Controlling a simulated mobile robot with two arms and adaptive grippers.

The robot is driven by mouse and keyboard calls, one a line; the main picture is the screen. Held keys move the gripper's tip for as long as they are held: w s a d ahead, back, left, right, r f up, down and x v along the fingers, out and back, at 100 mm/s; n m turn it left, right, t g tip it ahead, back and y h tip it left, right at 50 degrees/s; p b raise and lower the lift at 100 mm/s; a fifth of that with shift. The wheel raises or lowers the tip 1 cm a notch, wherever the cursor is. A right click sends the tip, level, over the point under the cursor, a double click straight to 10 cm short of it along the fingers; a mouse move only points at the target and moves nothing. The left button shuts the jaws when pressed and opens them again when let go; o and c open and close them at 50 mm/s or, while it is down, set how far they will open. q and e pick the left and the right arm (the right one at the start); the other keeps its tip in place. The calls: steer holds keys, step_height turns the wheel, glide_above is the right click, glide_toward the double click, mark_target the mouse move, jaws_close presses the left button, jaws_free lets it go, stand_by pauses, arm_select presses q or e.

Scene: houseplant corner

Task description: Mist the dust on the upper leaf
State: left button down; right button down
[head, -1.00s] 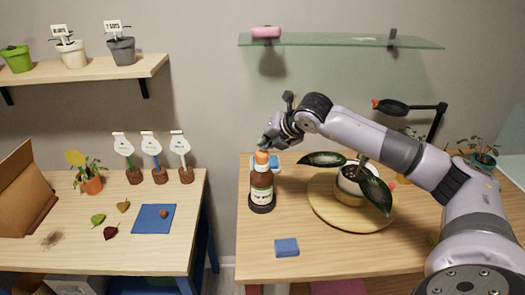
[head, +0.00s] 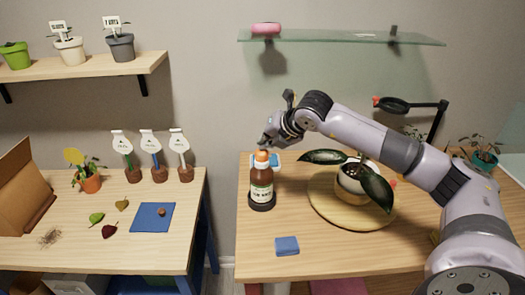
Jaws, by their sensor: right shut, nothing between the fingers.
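A brown spray bottle (head: 262,176) with an orange top and a pale label stands upright on a dark round base on the right table. My right gripper (head: 265,145) is shut and empty, just above and behind the bottle's top; whether it touches the top cannot be told. A potted plant (head: 350,184) stands to the right on a round wooden board (head: 330,213). One dark leaf (head: 322,157) sits higher and points left; another (head: 376,189) hangs lower in front. Dust on the leaves cannot be made out. My left gripper is out of view.
A blue item (head: 274,161) lies behind the bottle. A black lamp (head: 392,105) and a small plant (head: 484,159) stand at the back right. A glass shelf (head: 340,40) hangs above.

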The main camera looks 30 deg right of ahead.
steer(key=shift+r, duration=0.15)
stand_by(0.7)
steer(key=shift+r+p, duration=1.5)
steer(key=shift+r, duration=1.6)
